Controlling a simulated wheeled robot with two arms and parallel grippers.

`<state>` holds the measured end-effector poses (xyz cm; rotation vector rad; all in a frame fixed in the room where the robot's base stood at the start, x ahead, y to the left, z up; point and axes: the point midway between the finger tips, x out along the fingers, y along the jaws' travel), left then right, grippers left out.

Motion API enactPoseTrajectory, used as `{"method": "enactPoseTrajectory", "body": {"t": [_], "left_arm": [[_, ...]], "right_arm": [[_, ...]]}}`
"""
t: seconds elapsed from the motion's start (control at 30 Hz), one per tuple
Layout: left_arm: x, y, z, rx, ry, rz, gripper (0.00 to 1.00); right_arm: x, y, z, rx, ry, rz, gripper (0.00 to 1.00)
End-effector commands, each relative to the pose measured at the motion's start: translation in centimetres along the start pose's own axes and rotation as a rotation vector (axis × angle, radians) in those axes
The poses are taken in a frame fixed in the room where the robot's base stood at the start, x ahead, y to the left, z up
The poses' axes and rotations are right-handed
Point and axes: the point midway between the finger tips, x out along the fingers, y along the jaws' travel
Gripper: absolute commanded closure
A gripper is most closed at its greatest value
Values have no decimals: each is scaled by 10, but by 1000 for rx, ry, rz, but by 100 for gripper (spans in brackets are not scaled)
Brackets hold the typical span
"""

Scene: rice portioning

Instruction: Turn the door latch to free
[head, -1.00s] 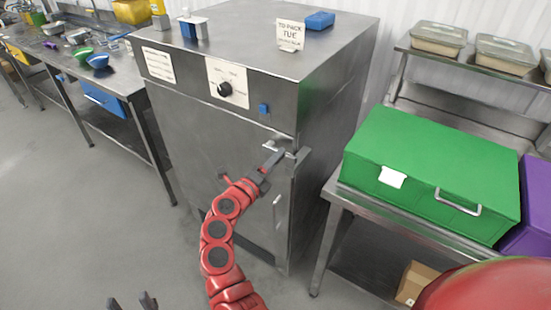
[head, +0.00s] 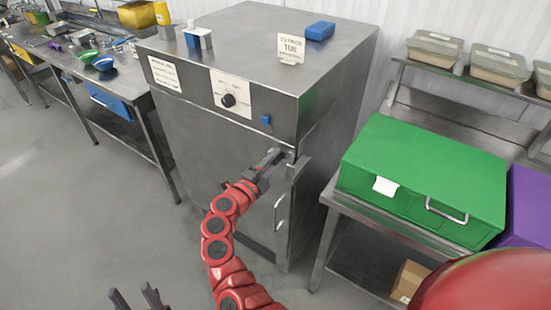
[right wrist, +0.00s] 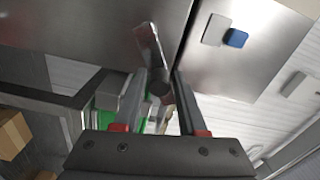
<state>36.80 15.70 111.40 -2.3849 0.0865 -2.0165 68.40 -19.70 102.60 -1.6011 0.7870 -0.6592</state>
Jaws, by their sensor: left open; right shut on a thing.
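The steel cabinet (head: 190,120) stands in the middle of the head view, with its front door closed as far as I can see. The door latch is at the door's upper right, mostly hidden by my right gripper (head: 272,160) there. In the right wrist view its metal lever (right wrist: 150,42) reaches to the fingers of my right gripper (right wrist: 168,88), which is shut on the latch. The latch's exact angle is hard to tell. A vertical door handle (head: 281,212) is below. My left gripper (head: 135,298) is open and empty, low over the floor, away from the cabinet.
A green box (head: 425,180) sits on a steel table right of the cabinet, beside a purple one (head: 530,210). A steel bench is at the left. The floor at left is clear.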

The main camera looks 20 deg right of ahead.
Motion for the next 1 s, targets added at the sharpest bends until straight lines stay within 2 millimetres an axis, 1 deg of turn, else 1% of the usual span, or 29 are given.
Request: {"method": "enactPoseTrajectory", "body": {"t": [0.03, 0.3, 0.5, 0.7, 1.0], "left_arm": [[10, 0, -2, 0, 0, 0, 50], [38, -2, -6, 0, 0, 0, 50], [55, -3, -9, 0, 0, 0, 50], [64, -3, -11, 0, 0, 0, 50], [67, -3, -11, 0, 0, 0, 50]], "right_arm": [[2, -15, 0, -28, -1, -15, 100], [2, -28, 8, -263, -1, -16, 100], [2, -32, 16, -456, -3, -17, 100], [2, -36, 24, -637, 1, -19, 100], [1, -36, 35, -849, 1, -19, 100]]}}
